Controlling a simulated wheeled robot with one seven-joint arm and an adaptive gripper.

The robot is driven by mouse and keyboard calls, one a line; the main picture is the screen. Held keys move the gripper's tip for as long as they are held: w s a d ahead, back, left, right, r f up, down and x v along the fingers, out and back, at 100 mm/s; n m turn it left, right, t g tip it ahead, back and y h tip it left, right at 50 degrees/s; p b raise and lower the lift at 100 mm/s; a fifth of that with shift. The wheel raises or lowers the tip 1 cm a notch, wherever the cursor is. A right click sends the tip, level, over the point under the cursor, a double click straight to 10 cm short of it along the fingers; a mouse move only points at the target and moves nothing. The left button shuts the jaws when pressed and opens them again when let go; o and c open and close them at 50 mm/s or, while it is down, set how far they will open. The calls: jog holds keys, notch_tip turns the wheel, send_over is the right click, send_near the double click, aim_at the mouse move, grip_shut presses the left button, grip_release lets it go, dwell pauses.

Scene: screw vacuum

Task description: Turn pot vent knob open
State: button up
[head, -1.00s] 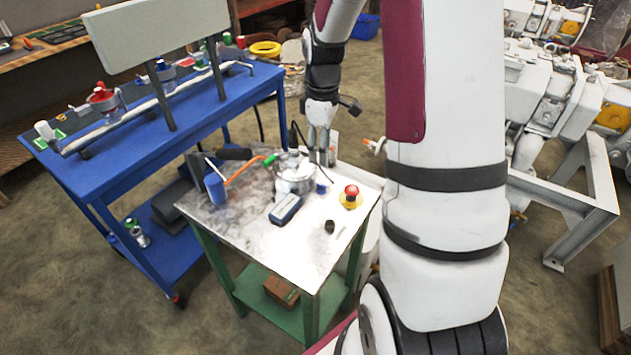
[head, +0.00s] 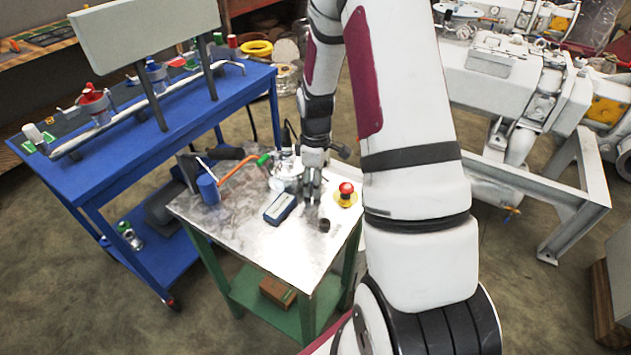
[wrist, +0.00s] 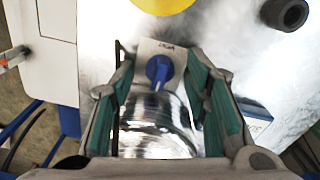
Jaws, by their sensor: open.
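The metal pot (head: 286,174) stands on the small table, and its shiny body fills the lower middle of the wrist view (wrist: 155,125). The blue vent knob (wrist: 158,68) sits beside the pot, by a pale plate marked VENT (wrist: 172,46). My gripper (wrist: 158,60) is open, with one teal-padded finger on each side of the knob in the wrist view and gaps on both sides. In the head view, my gripper (head: 312,190) is low at the pot's right side and hides the knob. I cannot tell the fingertips' exact height against the knob.
The table (head: 268,236) also holds a blue meter (head: 280,208), a red-and-yellow stop button (head: 346,194), a dark cylinder (head: 324,225), a blue cup (head: 208,188) and an orange-handled tool (head: 236,170). A blue workbench (head: 150,137) stands to the left. The table's front is clear.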

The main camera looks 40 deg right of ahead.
jog(key=shift+c, duration=0.2)
grip_shut()
jog(key=shift+m, duration=1.5)
jog(key=shift+o, duration=0.2)
grip_release()
notch_tip(320, 180, up, 12)
jog(key=shift+c, duration=0.4)
